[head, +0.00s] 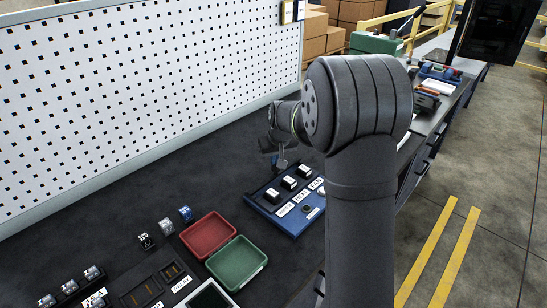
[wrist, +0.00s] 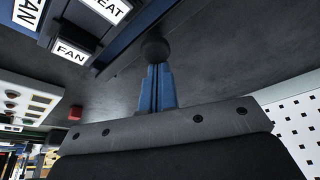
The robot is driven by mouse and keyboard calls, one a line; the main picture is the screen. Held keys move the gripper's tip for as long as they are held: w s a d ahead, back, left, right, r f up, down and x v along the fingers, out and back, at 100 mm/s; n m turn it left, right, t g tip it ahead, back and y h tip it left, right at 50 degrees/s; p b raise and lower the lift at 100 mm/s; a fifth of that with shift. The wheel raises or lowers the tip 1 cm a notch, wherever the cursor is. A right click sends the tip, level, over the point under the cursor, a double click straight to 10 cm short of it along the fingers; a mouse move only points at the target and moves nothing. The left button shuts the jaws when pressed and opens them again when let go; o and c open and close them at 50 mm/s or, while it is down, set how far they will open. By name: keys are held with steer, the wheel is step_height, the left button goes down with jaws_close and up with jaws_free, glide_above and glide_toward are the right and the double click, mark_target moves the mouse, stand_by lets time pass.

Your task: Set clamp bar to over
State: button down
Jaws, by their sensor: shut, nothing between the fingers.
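My gripper (wrist: 156,70) shows in the wrist view as two blue fingers pressed together, with nothing between them. A dark round knob (wrist: 155,49) sits just beyond the fingertips; I cannot tell if they touch it. It may be the end of the clamp bar, but its shaft is hidden. In the head view my gripper (head: 278,150) is small and dark, above the back left edge of the blue switch panel (head: 291,228). A small grey piece (head: 281,163) shows just below it, too small to name surely. The bar's setting cannot be read.
The panel carries dark rocker switches (head: 288,183) with white labels, including FAN (wrist: 70,51). A red tray (head: 208,235) and a green tray (head: 237,264) lie to its left. A perforated board (head: 150,90) stands behind.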

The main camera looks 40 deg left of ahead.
steer(key=shift+d, duration=1.25)
steer(key=shift+w+a, duration=0.2)
steer(key=shift+a, duration=0.25)
steer(key=shift+w+a+r, duration=0.15)
steer(key=shift+w+a, duration=0.15)
steer(key=shift+a, duration=0.3)
steer(key=shift+w+a+r, duration=0.15)
steer(key=shift+w+a, duration=0.15)
steer(key=shift+a, duration=0.3)
steer(key=v, duration=1)
steer(key=shift+a, duration=0.2)
